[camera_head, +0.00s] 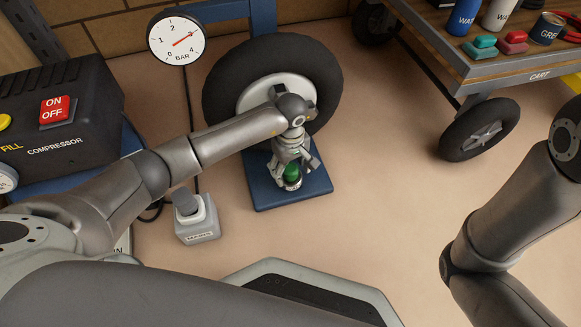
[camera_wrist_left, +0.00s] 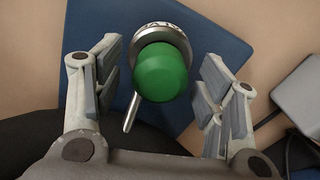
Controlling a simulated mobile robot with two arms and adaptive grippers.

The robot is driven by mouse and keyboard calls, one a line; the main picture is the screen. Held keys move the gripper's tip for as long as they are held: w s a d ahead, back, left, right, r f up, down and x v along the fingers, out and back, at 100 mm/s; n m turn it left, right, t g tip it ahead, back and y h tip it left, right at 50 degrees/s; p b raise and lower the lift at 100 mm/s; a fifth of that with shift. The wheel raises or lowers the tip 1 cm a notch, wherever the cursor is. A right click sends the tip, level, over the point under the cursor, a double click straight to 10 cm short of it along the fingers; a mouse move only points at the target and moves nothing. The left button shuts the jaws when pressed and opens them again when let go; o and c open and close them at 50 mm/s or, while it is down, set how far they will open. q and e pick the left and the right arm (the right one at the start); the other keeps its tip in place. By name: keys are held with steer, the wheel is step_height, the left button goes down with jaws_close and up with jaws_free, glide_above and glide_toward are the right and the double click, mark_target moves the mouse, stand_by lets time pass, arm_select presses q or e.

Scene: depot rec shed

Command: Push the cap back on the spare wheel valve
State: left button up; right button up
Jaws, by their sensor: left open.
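The green rounded cap (camera_wrist_left: 162,72) shows in the left wrist view in front of a metal ring with lettering, the valve (camera_wrist_left: 160,28). A thin metal pin sticks out beside it. I cannot tell how far the cap is seated. My left gripper (camera_wrist_left: 160,82) is open, with one finger on each side of the cap and a gap to both. In the head view my left gripper (camera_head: 294,160) points down at the green cap (camera_head: 291,171), partly hiding it, over the blue base. The spare wheel (camera_head: 325,75) stands behind my left wrist. My right gripper is out of view.
The blue base plate (camera_head: 262,190) lies under the valve. A grey box with a handle (camera_head: 197,228) stands on the floor to its left. A compressor (camera_head: 75,105) and gauge (camera_head: 174,40) are left; a cart (camera_head: 520,70) is right. Floor between base and cart is clear.

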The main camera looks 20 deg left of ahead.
arm_select(q)
steer(key=shift+r, duration=0.1)
step_height(320, 180, up, 12)
stand_by(0.4)
